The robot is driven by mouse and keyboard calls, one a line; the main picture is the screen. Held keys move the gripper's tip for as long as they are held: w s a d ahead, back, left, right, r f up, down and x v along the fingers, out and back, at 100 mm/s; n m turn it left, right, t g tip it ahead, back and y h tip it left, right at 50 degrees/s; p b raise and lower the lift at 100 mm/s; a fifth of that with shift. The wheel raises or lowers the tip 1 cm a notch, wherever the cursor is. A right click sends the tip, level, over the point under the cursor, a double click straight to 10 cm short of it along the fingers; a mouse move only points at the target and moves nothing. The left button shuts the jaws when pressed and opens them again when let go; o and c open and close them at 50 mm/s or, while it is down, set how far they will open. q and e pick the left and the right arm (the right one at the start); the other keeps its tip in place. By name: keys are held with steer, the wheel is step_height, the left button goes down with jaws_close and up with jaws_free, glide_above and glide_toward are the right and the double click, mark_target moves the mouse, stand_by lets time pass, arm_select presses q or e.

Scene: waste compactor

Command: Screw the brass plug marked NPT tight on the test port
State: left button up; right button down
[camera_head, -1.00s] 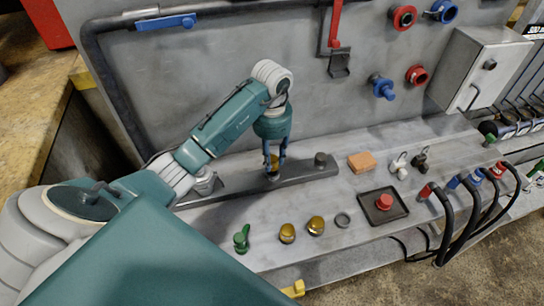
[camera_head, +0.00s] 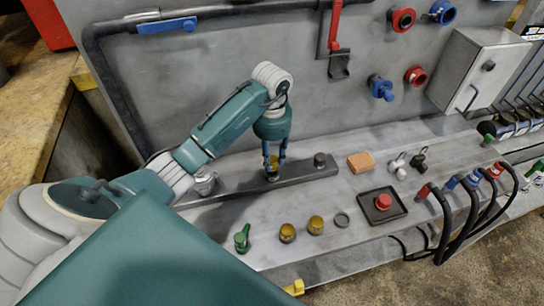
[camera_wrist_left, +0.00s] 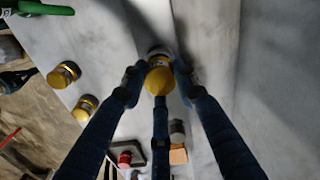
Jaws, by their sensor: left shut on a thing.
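My left gripper (camera_head: 274,164) is shut on a brass plug (camera_head: 273,161), upright over the dark metal bar (camera_head: 235,183) on the bench. The left wrist view shows the plug's rounded yellow top (camera_wrist_left: 159,80) between the fingertips. The port under the plug is hidden, so I cannot tell how far the plug is seated. Two similar brass plugs (camera_head: 287,232) and (camera_head: 316,225) lie on the bench in front of the bar. No marking is readable on any plug. My right gripper is out of view.
A grey stub (camera_head: 319,160) stands on the bar to the right. The panel (camera_head: 190,85) rises close behind; black hoses (camera_head: 462,225) arch at right.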

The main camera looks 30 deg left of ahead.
arm_select(q)
steer(key=shift+f+b, duration=0.55)
steer(key=shift+f, duration=0.55)
stand_by(0.3)
steer(key=shift+p, duration=0.6)
stand_by(0.9)
steer(key=shift+f, duration=0.15)
stand_by(0.5)
steer(key=o, duration=0.5)
steer(key=c, duration=0.5)
steer(key=m, duration=0.5)
steer(key=shift+c, duration=0.2)
steer(key=m+b, duration=0.1)
steer(key=m, duration=0.1)
steer(key=shift+a+m, duration=0.1)
steer(key=shift+m, duration=0.3)
steer(key=m, duration=0.2)
steer(key=shift+m, duration=0.3)
